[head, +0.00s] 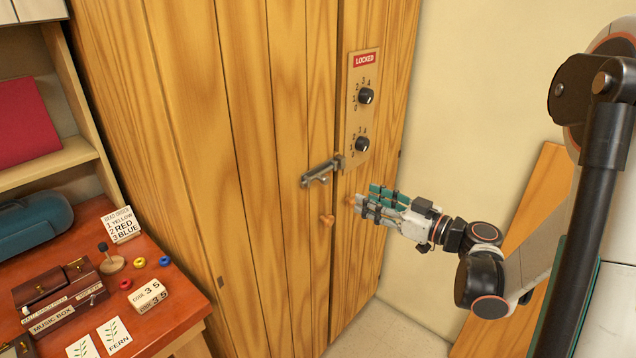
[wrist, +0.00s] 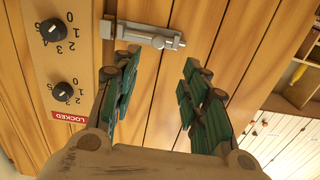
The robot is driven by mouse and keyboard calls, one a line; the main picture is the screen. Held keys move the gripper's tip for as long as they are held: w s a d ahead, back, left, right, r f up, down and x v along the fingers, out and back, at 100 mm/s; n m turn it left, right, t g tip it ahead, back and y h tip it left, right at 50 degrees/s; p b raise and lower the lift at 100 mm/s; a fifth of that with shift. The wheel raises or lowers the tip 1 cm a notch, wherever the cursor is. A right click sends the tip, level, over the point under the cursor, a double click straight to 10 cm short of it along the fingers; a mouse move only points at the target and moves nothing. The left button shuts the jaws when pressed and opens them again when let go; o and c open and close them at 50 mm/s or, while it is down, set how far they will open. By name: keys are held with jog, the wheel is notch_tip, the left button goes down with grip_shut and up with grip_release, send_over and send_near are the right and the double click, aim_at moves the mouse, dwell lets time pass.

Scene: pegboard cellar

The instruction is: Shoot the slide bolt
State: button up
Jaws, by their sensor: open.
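The slide bolt (head: 318,175) is a grey metal bolt on the left door of a wooden cabinet, at the door gap. A metal catch plate (head: 340,164) sits on the right door beside it. In the wrist view the slide bolt (wrist: 145,36) lies across the top, just beyond the fingers. I cannot tell whether its bar is inside the catch. My gripper (head: 370,200) is open and empty, in front of the right door, below and right of the bolt. Its green-padded fingers also show in the wrist view (wrist: 160,78), spread apart.
A panel (head: 362,105) with two black dials and a red LOCKED sign is above the bolt. A red-brown table (head: 190,312) at left holds a music box, rings and cards. A plank (head: 530,215) leans at right.

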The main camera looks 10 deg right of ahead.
aim_at(328, 180)
jog(key=b+x, duration=0.2)
jog(key=x, duration=1.1)
jog(key=shift+w+r+b, duration=0.15)
jog(key=shift+b, duration=0.25)
grip_shut()
